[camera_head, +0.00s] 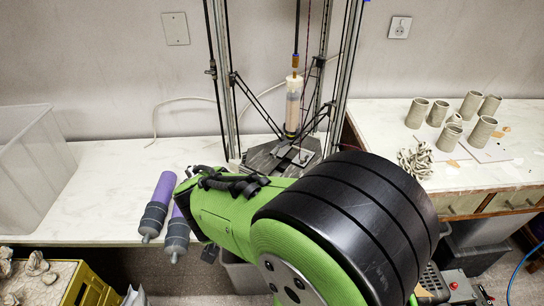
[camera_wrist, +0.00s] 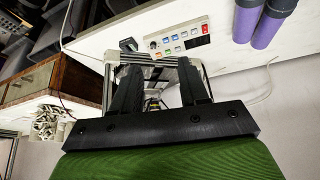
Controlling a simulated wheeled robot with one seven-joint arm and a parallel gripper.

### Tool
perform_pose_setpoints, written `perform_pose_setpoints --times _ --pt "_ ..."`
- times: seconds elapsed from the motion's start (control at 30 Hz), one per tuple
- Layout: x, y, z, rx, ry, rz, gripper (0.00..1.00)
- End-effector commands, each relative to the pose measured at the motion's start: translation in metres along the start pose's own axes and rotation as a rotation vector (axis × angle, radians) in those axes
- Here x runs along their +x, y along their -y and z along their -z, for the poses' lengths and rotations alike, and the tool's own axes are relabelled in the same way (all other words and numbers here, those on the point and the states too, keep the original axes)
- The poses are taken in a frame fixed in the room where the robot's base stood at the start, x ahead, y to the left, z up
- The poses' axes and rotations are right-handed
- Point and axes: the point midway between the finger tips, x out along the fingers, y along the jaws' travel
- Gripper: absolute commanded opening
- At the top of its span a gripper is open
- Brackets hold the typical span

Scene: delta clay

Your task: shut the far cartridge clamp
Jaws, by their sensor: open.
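A clear cartridge (camera_head: 293,108) with pale clay stands upright in the delta printer frame, between its dark rods. I cannot make out the far cartridge clamp for certain in either view, nor whether it is open or shut. My gripper (camera_wrist: 158,72) is open in the wrist view, its two black fingers apart with nothing held that I can see. The fingers reach toward the printer frame (camera_wrist: 198,75), parts of which show behind and between them. In the head view my green arm covers the front of the printer base and hides the fingers.
Two purple cartridges (camera_head: 160,196) lie at the white bench's front edge. A clear bin (camera_head: 35,165) stands left, clay cups (camera_head: 417,112) and clay scraps (camera_head: 414,160) right. A button panel (camera_wrist: 180,40) sits by the printer. The bench between bin and printer is mostly clear.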

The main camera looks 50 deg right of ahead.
Motion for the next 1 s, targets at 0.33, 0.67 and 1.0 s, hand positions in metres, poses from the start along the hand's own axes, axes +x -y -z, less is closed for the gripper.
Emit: perform_pose_setpoints --times 0.33,0.67,1.0 --pt "0.114 -0.062 0.06 0.369 -0.43 -0.372 0.44" --pt "0.19 -0.055 0.114 0.188 -1.031 -0.276 0.44" --pt "0.224 -0.027 0.118 0.048 -1.072 -0.126 0.44"
